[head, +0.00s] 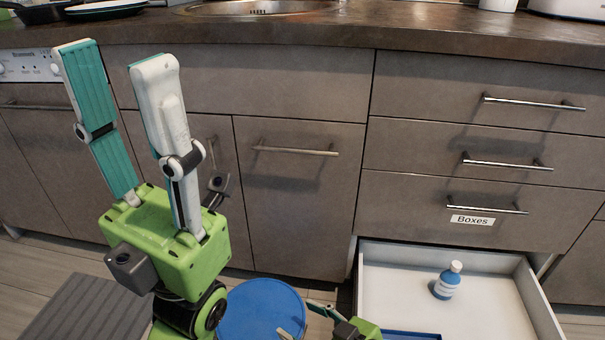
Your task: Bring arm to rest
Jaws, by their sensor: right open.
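My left gripper (114,54) stands large at the left of the head view. Its green body is below, and its two teal-and-white fingers point up, parallel and apart, with nothing between them. It is in front of the lower cabinet doors, with its fingertips just below the worktop edge in the picture. My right gripper (297,318) is low in the view and partly cut off by the bottom edge. Its fingers point left, spread apart over the blue round lid or seat (255,308). I cannot tell whether they touch it.
An open white drawer (505,264) holds a blue-and-white bottle (447,281). A blue edge (412,336) shows at its front. Closed drawers, one labelled "Boxes" (472,220), are above. The worktop (430,35) carries a sink and pans. A grey ridged mat (75,315) lies at lower left.

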